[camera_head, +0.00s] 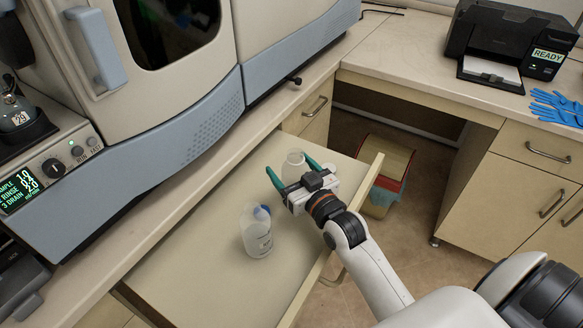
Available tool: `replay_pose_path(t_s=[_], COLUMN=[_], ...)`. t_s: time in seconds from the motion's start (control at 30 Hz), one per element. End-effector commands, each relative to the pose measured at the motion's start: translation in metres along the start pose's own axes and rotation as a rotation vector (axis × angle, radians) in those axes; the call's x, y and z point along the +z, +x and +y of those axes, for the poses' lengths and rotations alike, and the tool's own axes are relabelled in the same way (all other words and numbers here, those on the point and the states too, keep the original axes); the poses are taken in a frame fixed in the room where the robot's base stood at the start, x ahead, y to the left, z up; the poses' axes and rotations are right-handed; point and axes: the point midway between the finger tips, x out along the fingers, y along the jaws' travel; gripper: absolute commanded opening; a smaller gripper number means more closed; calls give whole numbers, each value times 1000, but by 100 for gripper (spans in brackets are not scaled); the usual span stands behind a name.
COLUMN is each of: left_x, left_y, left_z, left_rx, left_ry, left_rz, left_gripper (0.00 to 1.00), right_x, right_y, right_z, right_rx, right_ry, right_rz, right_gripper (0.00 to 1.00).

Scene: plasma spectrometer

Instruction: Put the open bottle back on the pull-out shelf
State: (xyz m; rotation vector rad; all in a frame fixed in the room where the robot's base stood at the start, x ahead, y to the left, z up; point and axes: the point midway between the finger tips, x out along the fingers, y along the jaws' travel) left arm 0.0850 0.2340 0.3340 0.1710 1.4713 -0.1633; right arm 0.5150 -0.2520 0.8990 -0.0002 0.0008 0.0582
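The pull-out shelf (195,275) extends from under the bench top, a pale flat surface. An open-necked clear bottle (293,164) stands upright near its far right end. My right gripper (290,164) reaches in from the lower right, its two green fingers spread on either side of this bottle. A gap shows between the left finger and the bottle; contact on the right side is unclear. A second clear bottle (258,236) with a blue part at its top stands upright on the shelf, nearer the front. My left gripper is not in view.
The spectrometer (200,130) stands on the bench behind the shelf. A red-and-yellow bin (385,185) is on the floor at the right. A printer (510,45) and blue gloves (558,106) are on the far bench.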

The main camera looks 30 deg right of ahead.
Motion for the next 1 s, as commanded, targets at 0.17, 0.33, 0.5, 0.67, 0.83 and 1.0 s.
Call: replay_pose_path(t_s=[0.17, 0.33, 0.5, 0.67, 0.83, 1.0], left_x=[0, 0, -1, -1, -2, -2], left_y=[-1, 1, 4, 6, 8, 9], left_z=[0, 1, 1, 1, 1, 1], left_rx=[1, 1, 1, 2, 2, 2], left_ry=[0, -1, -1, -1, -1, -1], left_rz=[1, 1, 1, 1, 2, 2], left_gripper=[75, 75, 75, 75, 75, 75], right_x=[2, 1, 0, 0, 1, 2], right_y=[0, -17, -51, -83, -106, -118], right_z=[0, 0, 0, 0, 0, 0], right_rx=[0, 0, 0, 0, 0, 0], right_ry=[0, -1, -1, 0, 0, 0], right_rz=[-1, 2, 3, 4, 2, 0], right_gripper=[76, 76, 76, 76, 76, 76])
